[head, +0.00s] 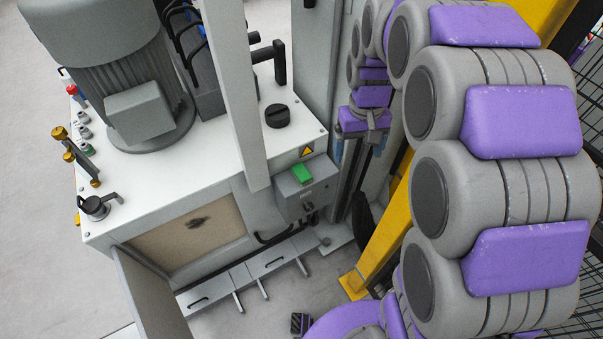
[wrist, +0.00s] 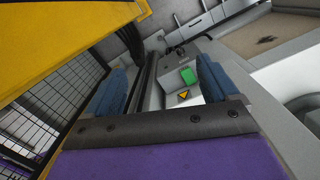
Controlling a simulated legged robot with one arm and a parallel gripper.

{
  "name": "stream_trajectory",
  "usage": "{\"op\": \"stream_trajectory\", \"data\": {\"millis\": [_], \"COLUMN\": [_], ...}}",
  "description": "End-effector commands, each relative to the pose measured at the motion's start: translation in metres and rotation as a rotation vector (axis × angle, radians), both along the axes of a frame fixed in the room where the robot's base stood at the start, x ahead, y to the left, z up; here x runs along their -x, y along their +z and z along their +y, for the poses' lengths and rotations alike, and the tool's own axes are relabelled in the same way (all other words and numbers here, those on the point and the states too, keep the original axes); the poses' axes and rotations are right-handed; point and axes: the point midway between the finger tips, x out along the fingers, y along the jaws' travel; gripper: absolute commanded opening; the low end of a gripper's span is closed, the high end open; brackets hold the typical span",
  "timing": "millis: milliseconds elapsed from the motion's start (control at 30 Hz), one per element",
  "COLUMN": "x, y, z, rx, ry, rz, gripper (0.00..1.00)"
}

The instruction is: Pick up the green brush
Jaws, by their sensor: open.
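My gripper (head: 358,150) is right of the box and apart from the brush. In the wrist view my gripper (wrist: 162,68) has its two blue fingers spread wide, with nothing held between them.
The grey control box (head: 309,199) has a yellow warning label (head: 307,152) close by. A white upright post (head: 236,95) stands left of the brush. A yellow beam (head: 388,225) and black mesh fence (head: 588,300) are on the right. Open floor (head: 40,150) lies left.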

Motion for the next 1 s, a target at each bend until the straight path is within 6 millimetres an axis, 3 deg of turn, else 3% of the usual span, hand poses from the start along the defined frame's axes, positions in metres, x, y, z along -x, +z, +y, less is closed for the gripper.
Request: {"op": "stream_trajectory", "data": {"millis": [100,500,733,1000], "x": [-0.037,-0.143,-0.189,-0.225], "y": [-0.017,-0.089,-0.143,-0.208], "z": [0.013,0.063,0.096,0.131], "rx": [-0.002,-0.011,-0.019,-0.031], "ry": [0.037,0.162,0.234,0.313], "rz": [-0.005,-0.037,-0.055,-0.074], "gripper": [0.87,0.87,0.87,0.87]}}
